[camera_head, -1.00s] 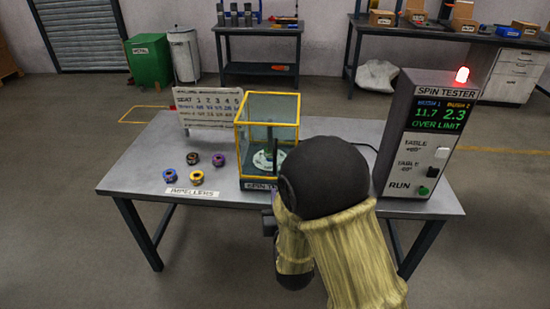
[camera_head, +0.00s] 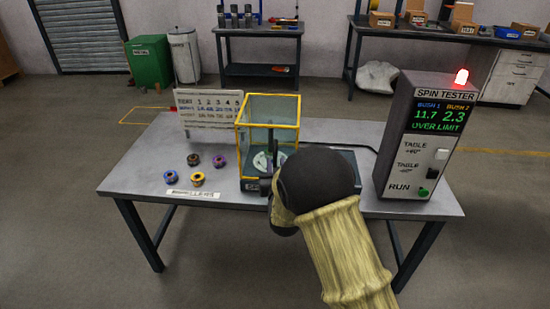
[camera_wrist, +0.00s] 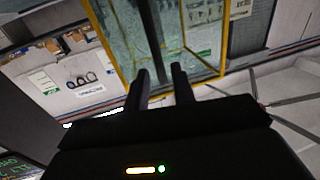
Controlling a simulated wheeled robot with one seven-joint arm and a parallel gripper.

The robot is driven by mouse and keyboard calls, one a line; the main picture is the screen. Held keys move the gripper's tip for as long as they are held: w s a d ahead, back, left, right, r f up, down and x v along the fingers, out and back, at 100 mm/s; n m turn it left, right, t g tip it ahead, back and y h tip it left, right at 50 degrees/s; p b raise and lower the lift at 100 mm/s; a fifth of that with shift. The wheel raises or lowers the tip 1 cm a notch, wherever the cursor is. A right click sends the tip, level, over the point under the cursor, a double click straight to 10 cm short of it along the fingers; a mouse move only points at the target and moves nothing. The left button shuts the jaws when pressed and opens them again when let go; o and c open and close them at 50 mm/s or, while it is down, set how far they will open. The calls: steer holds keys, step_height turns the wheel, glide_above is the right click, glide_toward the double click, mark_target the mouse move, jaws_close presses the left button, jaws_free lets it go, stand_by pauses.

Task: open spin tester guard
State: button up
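The spin tester guard (camera_head: 267,98) is a clear box with a yellow frame, standing closed over the tester's base on the table. A pale round plate (camera_head: 262,160) with a dark upright part shows inside it. My gripper (camera_head: 273,178) is low at the front right of the guard, and my arm hides part of the base. In the wrist view the yellow frame (camera_wrist: 106,45) and clear panes lie just beyond my gripper (camera_wrist: 161,70). Its two dark fingers stand apart with nothing visibly held between them. I cannot tell whether they touch the guard.
The spin tester console (camera_head: 418,140), with a lit red lamp and "OVER LIMIT", stands at the table's right. The table's (camera_head: 140,165) left end is clear.

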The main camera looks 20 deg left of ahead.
mark_target(270, 141)
steer(key=shift+x, duration=2.05)
jaws_close()
